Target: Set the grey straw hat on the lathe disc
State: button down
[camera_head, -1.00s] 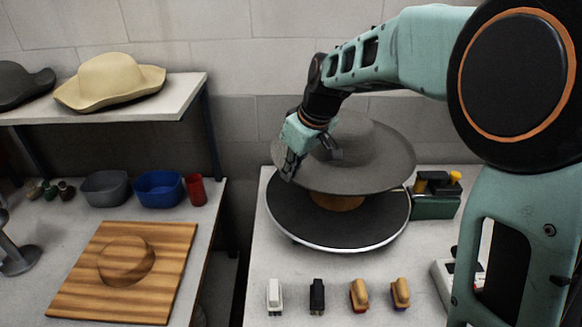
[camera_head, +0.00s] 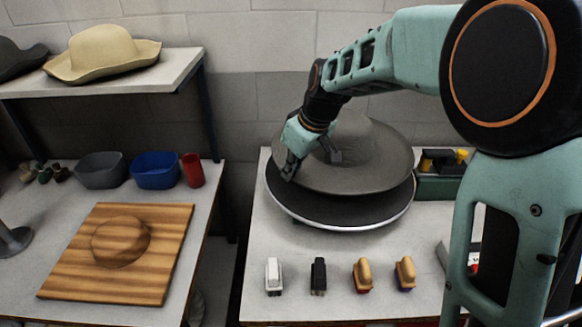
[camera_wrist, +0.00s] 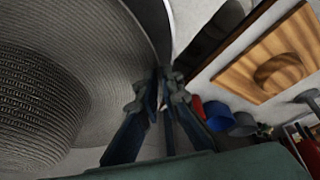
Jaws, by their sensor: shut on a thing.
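The grey straw hat (camera_head: 378,160), wide-brimmed with a round crown, is over the lathe disc (camera_head: 345,214), a black round plate with a pale rim. The hat is crown up and roughly level. My gripper (camera_head: 289,172) is shut on the left edge of its brim. The brim covers the middle of the disc, and I cannot tell whether the hat touches what is beneath. In the wrist view the hat (camera_wrist: 50,95) fills the left side, with its brim edge at my gripper (camera_wrist: 165,82).
Several brushes, such as a white one (camera_head: 273,276), lie on the table (camera_head: 300,250) in front of the disc. A green box (camera_head: 440,186) stands to the right. At left are a striped wooden board (camera_head: 90,285), bowls, a red cup (camera_head: 193,170), and a shelf with hats.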

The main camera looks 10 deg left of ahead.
aim_at(291, 184)
jog(key=shift+f+b, duration=1.6)
jog(key=shift+f, duration=0.7)
jog(key=shift+f+b, duration=0.65)
jog(key=shift+f, duration=0.15)
jog(key=c, duration=2)
grip_release()
jog(key=shift+c, duration=0.2)
